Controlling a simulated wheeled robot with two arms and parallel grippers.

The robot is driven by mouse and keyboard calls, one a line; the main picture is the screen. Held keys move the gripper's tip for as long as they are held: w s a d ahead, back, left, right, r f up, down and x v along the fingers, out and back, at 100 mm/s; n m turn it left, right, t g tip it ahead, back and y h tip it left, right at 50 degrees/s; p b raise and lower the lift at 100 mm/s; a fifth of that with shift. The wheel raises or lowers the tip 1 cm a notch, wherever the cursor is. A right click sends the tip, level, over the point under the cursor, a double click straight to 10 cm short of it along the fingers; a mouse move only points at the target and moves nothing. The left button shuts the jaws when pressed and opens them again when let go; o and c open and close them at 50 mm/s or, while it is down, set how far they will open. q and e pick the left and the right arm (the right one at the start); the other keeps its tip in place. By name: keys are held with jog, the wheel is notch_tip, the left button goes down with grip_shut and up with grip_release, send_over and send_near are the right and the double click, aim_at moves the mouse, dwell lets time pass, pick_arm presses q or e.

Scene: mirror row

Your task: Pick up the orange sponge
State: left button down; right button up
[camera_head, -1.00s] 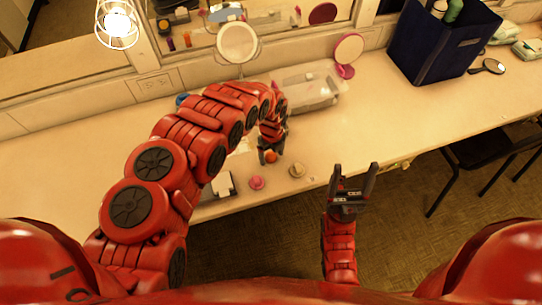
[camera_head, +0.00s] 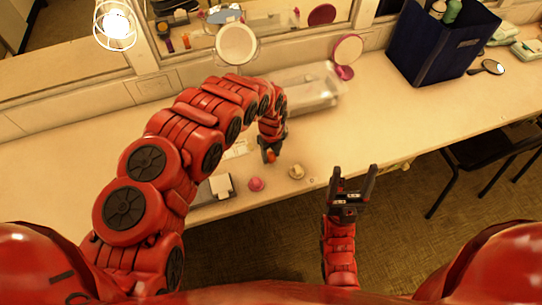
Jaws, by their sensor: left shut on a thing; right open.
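The orange sponge (camera_head: 271,158) is small and shows between the fingers of my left gripper (camera_head: 270,157), over the counter near its front edge. My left gripper is shut on it, and its fingers hide part of it. I cannot tell whether the sponge touches the counter. My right gripper (camera_head: 354,184) is open and empty, in front of the counter's edge and to the right of the sponge.
A pink sponge (camera_head: 256,184) and a beige one (camera_head: 296,172) lie near the counter's front edge. A clear case (camera_head: 306,90), a round mirror (camera_head: 237,45), a pink mirror (camera_head: 347,51) and a dark blue bin (camera_head: 435,50) stand further back.

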pick_arm(q)
notch_tip(320, 180, up, 2)
jog(key=shift+r, duration=0.2)
jog(key=s, duration=0.2)
jog(key=shift+s+r+p, duration=0.2)
jog(key=shift+s+p, duration=0.1)
jog(key=shift+s, duration=0.1)
jog(key=shift+s+r+p, duration=0.1)
jog(key=shift+s+p, duration=0.25)
jog(key=s+p, duration=0.2)
jog(key=s, duration=0.2)
jog(key=shift+s+d+r, duration=0.1)
jog(key=shift+s+r, duration=0.05)
jog(key=s+p, duration=0.8)
jog(key=p, duration=0.1)
jog(key=shift+d+r, duration=0.2)
jog(key=shift+d, duration=0.1)
